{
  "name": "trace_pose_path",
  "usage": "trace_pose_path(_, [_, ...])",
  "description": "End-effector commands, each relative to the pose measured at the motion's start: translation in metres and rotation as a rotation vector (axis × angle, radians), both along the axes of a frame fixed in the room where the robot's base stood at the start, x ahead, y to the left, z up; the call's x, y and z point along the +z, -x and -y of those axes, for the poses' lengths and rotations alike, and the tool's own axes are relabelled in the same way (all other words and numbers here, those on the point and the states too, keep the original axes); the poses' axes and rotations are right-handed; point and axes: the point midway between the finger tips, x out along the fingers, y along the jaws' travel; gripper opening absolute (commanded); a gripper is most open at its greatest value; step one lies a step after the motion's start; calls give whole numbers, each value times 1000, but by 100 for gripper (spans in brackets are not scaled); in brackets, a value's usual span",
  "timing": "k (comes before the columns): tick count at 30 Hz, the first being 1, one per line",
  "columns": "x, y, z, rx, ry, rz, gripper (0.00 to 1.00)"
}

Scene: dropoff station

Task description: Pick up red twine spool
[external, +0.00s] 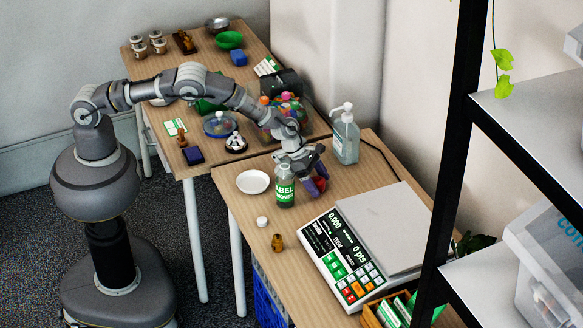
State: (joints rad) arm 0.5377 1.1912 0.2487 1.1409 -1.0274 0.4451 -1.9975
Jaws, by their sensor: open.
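A small red object with a blue-purple part (320,183), which looks like the red twine spool, is on the near wooden table just behind the green-labelled bottle. My gripper (310,173) is open and points down right over it. The fingers partly cover the object, and I cannot tell whether it lies between them or whether they touch it.
The label remover bottle (285,188) stands close in front of my gripper. A pump bottle (345,136) stands behind right. A white dish (253,182) lies to the left, a scale (385,225) to the right. A bin of colourful items (289,104) is behind my wrist.

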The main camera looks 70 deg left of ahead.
Motion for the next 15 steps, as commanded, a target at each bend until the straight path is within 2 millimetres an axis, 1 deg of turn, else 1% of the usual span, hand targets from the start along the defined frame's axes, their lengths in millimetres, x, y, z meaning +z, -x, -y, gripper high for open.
trace_pose_path(5, [2, 0, 0, 0, 1, 1, 84])
trace_pose_path(6, [2, 0, 0, 0, 1, 1, 75])
trace_pose_path(11, [2, 0, 0, 0, 1, 1, 38])
trace_pose_path(12, [2, 0, 0, 0, 1, 1, 29])
trace_pose_path(13, [2, 0, 0, 0, 1, 1, 25])
trace_pose_path(15, [2, 0, 0, 0, 1, 1, 24])
